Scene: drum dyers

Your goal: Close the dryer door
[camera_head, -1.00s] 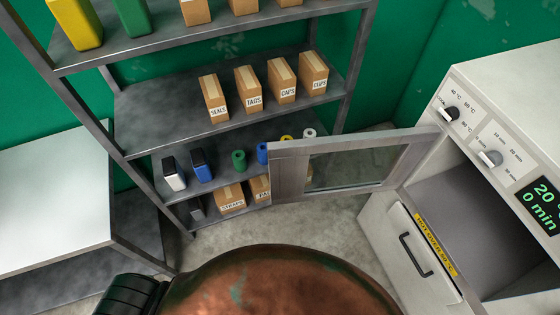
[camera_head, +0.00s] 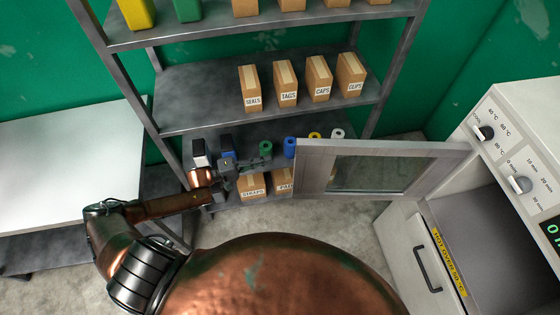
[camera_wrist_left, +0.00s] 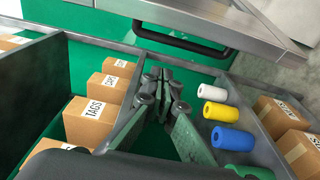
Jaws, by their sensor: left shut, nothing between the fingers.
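The dryer (camera_head: 410,250) stands at the right in the head view, with its chamber (camera_head: 480,230) exposed. Its door (camera_head: 315,170), a grey frame with a glass pane, is swung wide open to the left, in front of the shelf. My left gripper (camera_head: 262,162) is shut and empty, just left of the door's free edge and apart from it. In the left wrist view, its closed fingers (camera_wrist_left: 160,85) point toward a grey panel with a dark handle (camera_wrist_left: 180,35). My right gripper is not in view.
A metal shelf rack (camera_head: 270,115) with labelled boxes and coloured rolls stands behind the door. A white-topped table (camera_head: 65,160) is at the left. The dryer's lower panel has a black handle (camera_head: 427,268). Floor shows between rack and dryer.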

